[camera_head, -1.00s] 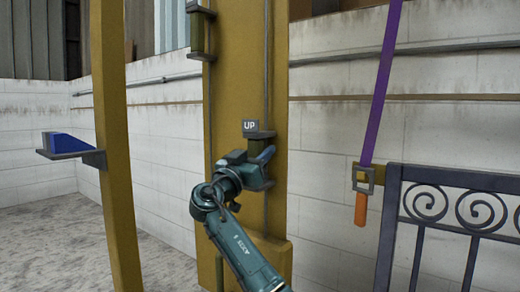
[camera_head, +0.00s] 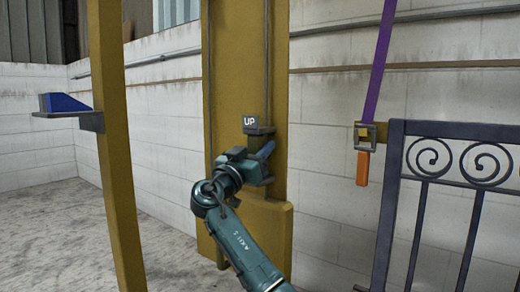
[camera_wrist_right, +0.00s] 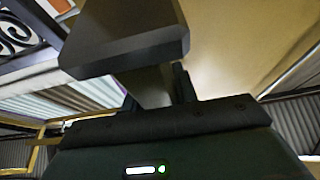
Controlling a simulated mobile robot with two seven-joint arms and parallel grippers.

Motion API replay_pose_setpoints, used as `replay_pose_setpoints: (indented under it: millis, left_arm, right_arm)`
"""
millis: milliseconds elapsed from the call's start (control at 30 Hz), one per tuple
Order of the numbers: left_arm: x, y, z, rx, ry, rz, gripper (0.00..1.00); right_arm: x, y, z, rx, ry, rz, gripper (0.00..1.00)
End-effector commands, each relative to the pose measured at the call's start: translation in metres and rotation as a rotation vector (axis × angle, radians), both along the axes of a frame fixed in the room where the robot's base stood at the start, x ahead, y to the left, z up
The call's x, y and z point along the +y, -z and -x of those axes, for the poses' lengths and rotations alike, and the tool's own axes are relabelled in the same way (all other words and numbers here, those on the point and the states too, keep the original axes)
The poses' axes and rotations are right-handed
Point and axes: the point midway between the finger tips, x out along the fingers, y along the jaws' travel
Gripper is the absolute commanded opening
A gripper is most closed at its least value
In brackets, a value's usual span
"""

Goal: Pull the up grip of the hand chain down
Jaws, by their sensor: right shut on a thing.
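The up grip (camera_head: 260,132) hangs on the hand chain (camera_head: 267,60) in front of the ochre column (camera_head: 236,60). A small grey tag reading "UP" sits at its top. My right gripper (camera_head: 262,160) is shut on the grip just below its upper flange and hides most of its body. In the right wrist view a dark flange of the grip (camera_wrist_right: 125,42) fills the upper middle, close in front of the jaws. My left gripper is not in view.
A dark scroll gate (camera_head: 455,160) stands at the right. A purple strap (camera_head: 379,65) with an orange handle (camera_head: 362,168) hangs beside it. An ochre post (camera_head: 113,150) with a blue wedge on a bracket (camera_head: 66,103) stands at the left. A white block wall (camera_head: 165,110) is behind.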

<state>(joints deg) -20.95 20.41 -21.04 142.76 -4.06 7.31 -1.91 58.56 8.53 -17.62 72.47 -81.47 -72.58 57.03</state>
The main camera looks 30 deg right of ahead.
Motion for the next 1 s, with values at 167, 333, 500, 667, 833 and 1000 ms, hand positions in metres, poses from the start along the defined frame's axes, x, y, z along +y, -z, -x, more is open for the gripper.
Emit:
replay_pose_setpoints:
  millis: [167, 333, 500, 667, 833, 1000]
  left_arm:
    - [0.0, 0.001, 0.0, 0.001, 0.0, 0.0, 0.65]
    - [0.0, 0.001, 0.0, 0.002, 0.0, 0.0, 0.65]
    - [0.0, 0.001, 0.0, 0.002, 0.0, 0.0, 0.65]
    - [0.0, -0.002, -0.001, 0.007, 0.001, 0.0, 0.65]
    - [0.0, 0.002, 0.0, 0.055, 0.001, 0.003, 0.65]
    - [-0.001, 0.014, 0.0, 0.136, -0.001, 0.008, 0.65]
  right_arm:
    - [0.003, 0.009, -0.001, 0.01, 0.001, -0.009, 0.41]
    - [0.001, 0.007, 0.0, 0.007, 0.003, -0.007, 0.51]
    - [0.001, 0.005, 0.0, 0.007, 0.004, -0.006, 0.51]
    - [0.01, 0.009, 0.004, 0.008, 0.002, -0.007, 0.51]
    - [0.039, 0.021, 0.015, 0.009, -0.001, -0.006, 0.51]
    - [0.072, 0.036, 0.029, 0.009, 0.0, -0.009, 0.51]
